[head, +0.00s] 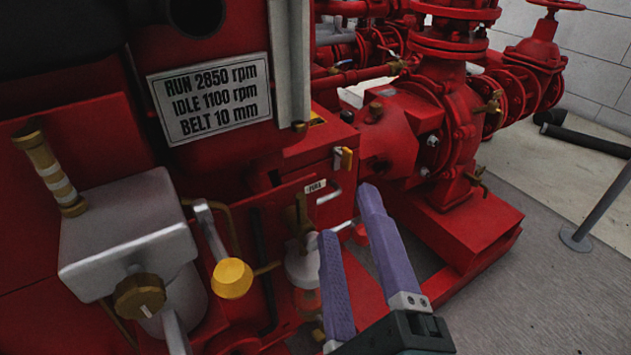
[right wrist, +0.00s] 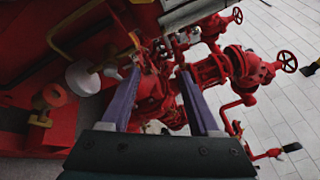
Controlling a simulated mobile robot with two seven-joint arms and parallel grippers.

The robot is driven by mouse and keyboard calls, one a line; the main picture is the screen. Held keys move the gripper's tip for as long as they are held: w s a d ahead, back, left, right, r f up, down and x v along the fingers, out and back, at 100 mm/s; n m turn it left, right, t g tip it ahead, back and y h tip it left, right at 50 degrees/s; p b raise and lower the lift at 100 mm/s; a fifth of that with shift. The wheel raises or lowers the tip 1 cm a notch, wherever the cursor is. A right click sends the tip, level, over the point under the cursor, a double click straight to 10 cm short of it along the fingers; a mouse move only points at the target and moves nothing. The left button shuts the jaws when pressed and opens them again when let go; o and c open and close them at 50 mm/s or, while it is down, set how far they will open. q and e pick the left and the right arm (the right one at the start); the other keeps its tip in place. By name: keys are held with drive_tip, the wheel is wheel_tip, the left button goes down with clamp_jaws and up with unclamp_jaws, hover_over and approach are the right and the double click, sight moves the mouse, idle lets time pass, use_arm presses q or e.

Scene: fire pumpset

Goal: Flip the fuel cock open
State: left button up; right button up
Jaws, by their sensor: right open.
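A small brass fitting (head: 300,215) with a pale round bowl (head: 300,268) below it sits on the red engine side, beside a small label (head: 315,187) too small to read surely. A thin silver lever with a red tip (head: 359,232) reaches right from it; this looks like the fuel cock. My right gripper (head: 350,214) is open and empty, its purple fingers pointing up toward this lever, partly covering it. In the right wrist view the gripper (right wrist: 156,75) is open, with the pale bowl (right wrist: 83,77) left of the fingers. Contact cannot be told. My left gripper is not in view.
A silver tank (head: 125,235) with a brass cap and a yellow-knobbed lever (head: 231,278) stand at left. A text plate (head: 210,97) is above. The red pump (head: 440,135) and its pipes fill the right. Grey floor (head: 560,280) is open at lower right.

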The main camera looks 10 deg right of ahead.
sight(362, 245)
drive_tip(key=f+b, duration=0.1)
drive_tip(key=f, duration=0.1)
drive_tip(key=d+f+m+h+b, duration=0.1)
drive_tip(key=f, duration=0.1)
drive_tip(key=d+f+m+h+b, duration=0.1)
drive_tip(key=f, duration=0.2)
drive_tip(key=shift+s+f+g, duration=0.1)
drive_tip(key=shift+s+g, duration=0.2)
drive_tip(key=shift+s, duration=0.1)
use_arm(q)
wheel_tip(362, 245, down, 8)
drive_tip(key=b, duration=0.3)
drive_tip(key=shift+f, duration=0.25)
use_arm(e)
drive_tip(key=x, duration=1)
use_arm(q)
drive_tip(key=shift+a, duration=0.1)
use_arm(e)
drive_tip(key=shift+s+d, duration=0.1)
drive_tip(key=shift+s, duration=0.05)
clamp_jaws()
